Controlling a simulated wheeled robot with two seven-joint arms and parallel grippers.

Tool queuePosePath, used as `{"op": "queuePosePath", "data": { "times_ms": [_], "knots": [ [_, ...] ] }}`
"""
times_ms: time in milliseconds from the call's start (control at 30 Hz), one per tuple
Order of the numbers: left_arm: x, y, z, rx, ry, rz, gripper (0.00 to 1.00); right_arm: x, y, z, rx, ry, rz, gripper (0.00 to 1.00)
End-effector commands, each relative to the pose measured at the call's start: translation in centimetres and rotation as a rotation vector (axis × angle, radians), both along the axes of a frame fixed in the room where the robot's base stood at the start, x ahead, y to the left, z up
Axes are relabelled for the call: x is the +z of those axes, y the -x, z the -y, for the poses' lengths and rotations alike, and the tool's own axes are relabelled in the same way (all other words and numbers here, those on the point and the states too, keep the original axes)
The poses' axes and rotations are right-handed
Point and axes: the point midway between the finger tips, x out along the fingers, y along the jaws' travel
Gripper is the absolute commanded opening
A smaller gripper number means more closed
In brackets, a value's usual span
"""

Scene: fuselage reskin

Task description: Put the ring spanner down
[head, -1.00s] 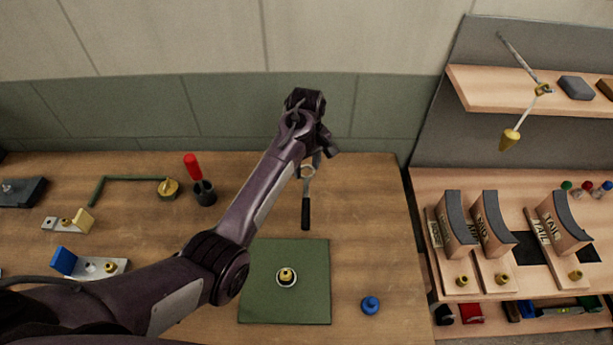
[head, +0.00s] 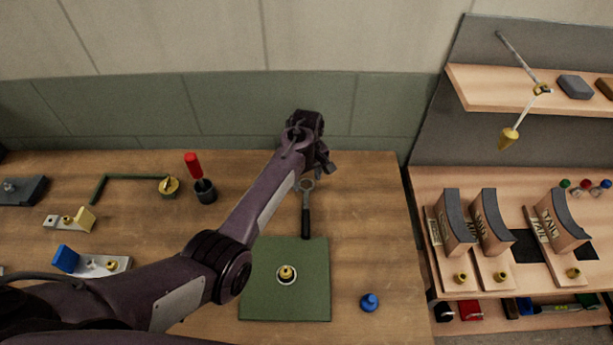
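The ring spanner (head: 306,219) has a grey ring end and a black handle. It is at the middle of the wooden bench, its handle pointing toward me and its lower end just at the top edge of the green mat (head: 310,260). My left gripper (head: 322,167) is right at the spanner's far, ring end, above the back of the bench. The wrist hides its fingertips, so I cannot tell whether they grip the spanner or whether it rests fully on the bench. My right gripper is out of view.
A brass piece on a pale washer (head: 287,275) sits on the mat. A blue knob (head: 369,303) is to its right. A dark cup with a red-handled tool (head: 204,190) stands left of my arm. Shelves with curved blocks (head: 487,222) are at right. Bench right of the spanner is clear.

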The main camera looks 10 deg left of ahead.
Motion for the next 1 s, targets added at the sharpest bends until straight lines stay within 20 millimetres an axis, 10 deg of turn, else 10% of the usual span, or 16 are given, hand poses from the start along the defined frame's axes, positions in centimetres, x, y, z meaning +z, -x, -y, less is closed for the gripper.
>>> {"op": "queuePosePath", "data": {
  "times_ms": [433,1000],
  "knots": [
    [0.8,-0.1,0.0,0.000,-0.001,0.001,0.64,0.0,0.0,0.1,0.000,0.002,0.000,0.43],
    [11.1,-0.1,-0.1,0.000,-0.001,0.002,0.64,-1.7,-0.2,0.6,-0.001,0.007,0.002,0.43]
  ]
}}
